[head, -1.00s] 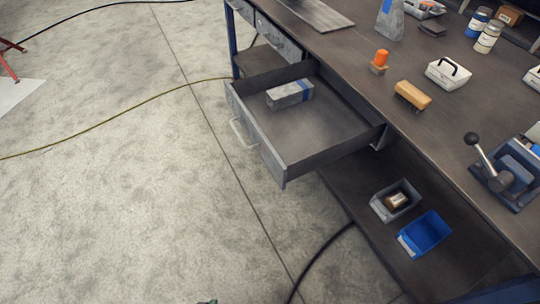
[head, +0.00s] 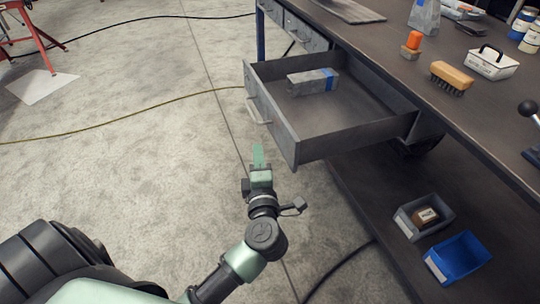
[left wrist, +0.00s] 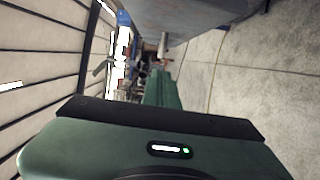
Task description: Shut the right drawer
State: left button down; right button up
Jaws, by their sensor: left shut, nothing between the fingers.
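The right drawer (head: 277,131) of the workbench is pulled far out in the head view. A grey box with a blue band (head: 313,81) lies inside it near the back left. Its front carries a pale bar handle (head: 258,112). My left gripper (head: 258,155) is shut and empty, in front of the drawer and apart from it, a little below and left of the drawer front's near end. In the left wrist view the green gripper (left wrist: 163,90) reaches forward, with a blue-grey surface above it. My right gripper is not in view.
The bench top (head: 395,85) holds a brush (head: 451,78), an orange-topped stamp (head: 411,45) and a white caddy (head: 492,62). A grey bin (head: 404,222) and a blue bin (head: 460,258) stand on the lower shelf. A closed-looking drawer (head: 304,33) is farther left. The floor in front is open, crossed by cables.

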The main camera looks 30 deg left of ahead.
aim_at(269, 123)
pick_arm(q)
jog(key=b+x, duration=0.1)
jog(key=x, duration=0.6)
jog(key=shift+w+a, duration=0.2)
jog(key=shift+w, duration=0.05)
jog(key=w+d, duration=0.2)
jog(key=shift+w+b, duration=0.3)
jog(key=shift+b, duration=0.1)
jog(key=shift+w+d, duration=0.25)
jog(key=shift+d, duration=0.05)
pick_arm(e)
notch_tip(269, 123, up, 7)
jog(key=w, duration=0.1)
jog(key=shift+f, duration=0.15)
